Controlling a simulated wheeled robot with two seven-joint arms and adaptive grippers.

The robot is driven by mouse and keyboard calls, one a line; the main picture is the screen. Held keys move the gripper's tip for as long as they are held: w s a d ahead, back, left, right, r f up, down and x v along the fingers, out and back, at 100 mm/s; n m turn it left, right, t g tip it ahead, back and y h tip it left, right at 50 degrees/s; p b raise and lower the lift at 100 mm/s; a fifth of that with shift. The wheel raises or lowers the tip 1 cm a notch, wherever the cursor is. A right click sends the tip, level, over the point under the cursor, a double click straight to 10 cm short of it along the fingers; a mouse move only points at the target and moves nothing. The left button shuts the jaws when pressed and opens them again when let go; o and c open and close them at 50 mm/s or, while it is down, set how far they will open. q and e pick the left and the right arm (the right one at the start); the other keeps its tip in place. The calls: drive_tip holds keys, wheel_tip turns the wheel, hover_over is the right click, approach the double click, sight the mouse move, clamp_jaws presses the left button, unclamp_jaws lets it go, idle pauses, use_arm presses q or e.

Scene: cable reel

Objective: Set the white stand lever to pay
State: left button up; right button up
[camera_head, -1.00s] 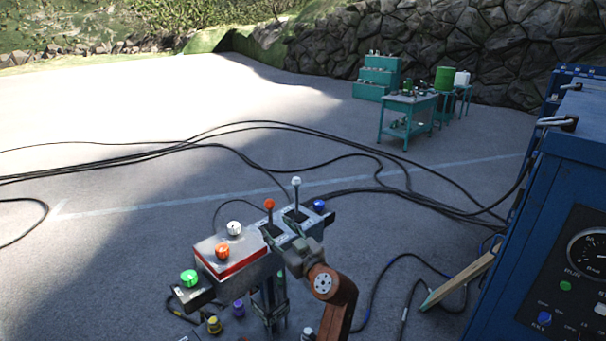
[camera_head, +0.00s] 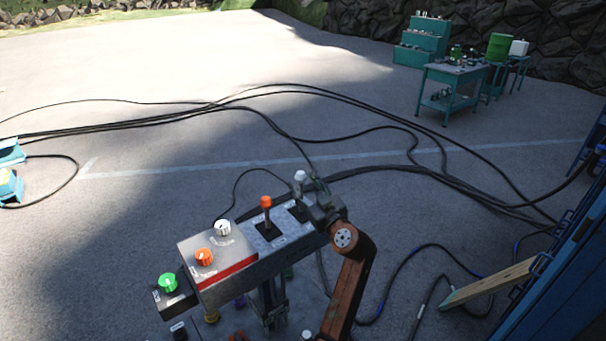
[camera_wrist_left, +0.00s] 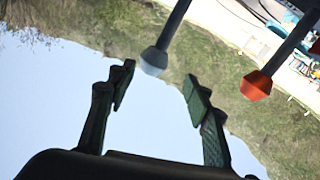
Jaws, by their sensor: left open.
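The white-knobbed lever (camera_head: 300,177) stands at the far right end of the grey control stand (camera_head: 222,283). Its shaft is partly hidden, and the small labels beside it cannot be read. My left gripper (camera_head: 315,190) is at that lever, just right of the knob in the head view. In the left wrist view the open fingers (camera_wrist_left: 159,86) are apart. The white knob (camera_wrist_left: 153,62) shows between and just past the fingertips, and I cannot tell whether they touch it. My right gripper is not in view.
An orange-knobbed lever (camera_head: 266,203) stands close to the left of the white one. White (camera_head: 222,228), orange (camera_head: 204,257) and green (camera_head: 168,282) knobs are further left. A blue cabinet (camera_head: 575,270) is at right. Black cables cross the ground.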

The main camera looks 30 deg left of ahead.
sight(304, 180)
use_arm(q)
drive_tip(key=w+a, duration=0.3)
drive_tip(key=shift+w+f+p, duration=0.3)
drive_tip(key=shift+w+p, duration=0.1)
drive_tip(key=shift+s+a, duration=0.15)
drive_tip(key=shift+a, duration=0.05)
drive_tip(key=shift+s+r, duration=0.15)
drive_tip(key=shift+w+f, duration=0.2)
drive_tip(key=shift+w, duration=0.2)
drive_tip(key=shift+c, duration=1.9)
drive_tip(key=shift+s+r, duration=0.1)
drive_tip(key=shift+s, duration=0.1)
drive_tip(key=c, duration=0.6)
clamp_jaws()
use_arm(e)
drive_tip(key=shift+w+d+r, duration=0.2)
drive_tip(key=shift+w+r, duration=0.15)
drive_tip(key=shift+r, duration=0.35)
